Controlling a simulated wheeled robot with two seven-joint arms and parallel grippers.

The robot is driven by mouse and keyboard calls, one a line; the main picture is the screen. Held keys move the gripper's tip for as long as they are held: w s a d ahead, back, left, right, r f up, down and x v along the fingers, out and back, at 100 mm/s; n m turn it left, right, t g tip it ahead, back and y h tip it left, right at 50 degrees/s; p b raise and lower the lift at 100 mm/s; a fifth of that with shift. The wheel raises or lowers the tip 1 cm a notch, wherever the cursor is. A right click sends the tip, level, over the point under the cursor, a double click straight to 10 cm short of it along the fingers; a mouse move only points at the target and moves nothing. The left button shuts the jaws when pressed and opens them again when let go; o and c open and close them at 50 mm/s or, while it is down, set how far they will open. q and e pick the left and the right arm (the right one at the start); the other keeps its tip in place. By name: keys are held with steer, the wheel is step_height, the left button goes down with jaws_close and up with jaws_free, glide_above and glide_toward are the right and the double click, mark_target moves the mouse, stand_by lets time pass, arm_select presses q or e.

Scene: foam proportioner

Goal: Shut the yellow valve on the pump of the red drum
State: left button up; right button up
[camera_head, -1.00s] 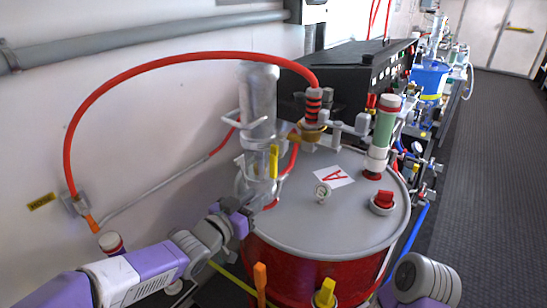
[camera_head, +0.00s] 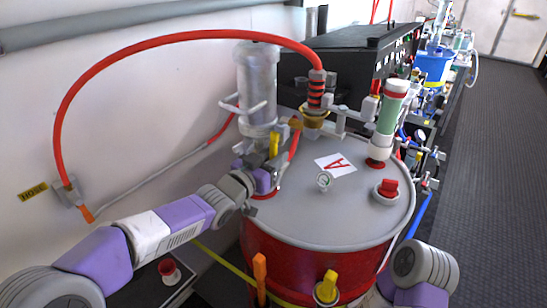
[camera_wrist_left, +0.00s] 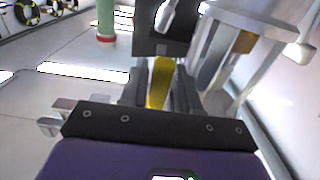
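The red drum (camera_head: 310,265) has a grey lid (camera_head: 345,215). The pump (camera_head: 257,90) stands upright at the lid's back left. Its yellow valve handle (camera_head: 274,145) stands nearly upright low on the pump. My left gripper (camera_head: 270,172) is at the pump's foot, just below the handle in the head view. In the left wrist view the yellow handle (camera_wrist_left: 157,92) lies between the two dark fingers (camera_wrist_left: 160,88). I cannot tell whether the fingers touch it. My right gripper is not in view.
A red hose (camera_head: 175,42) arches from the wall to a fitting on the lid. A green-and-white cylinder (camera_head: 388,118), a small gauge (camera_head: 324,180) and a red cap (camera_head: 387,188) stand on the lid. Another yellow handle (camera_head: 327,286) is at the drum's front. Floor is clear at right.

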arm_select(q)
jaws_close()
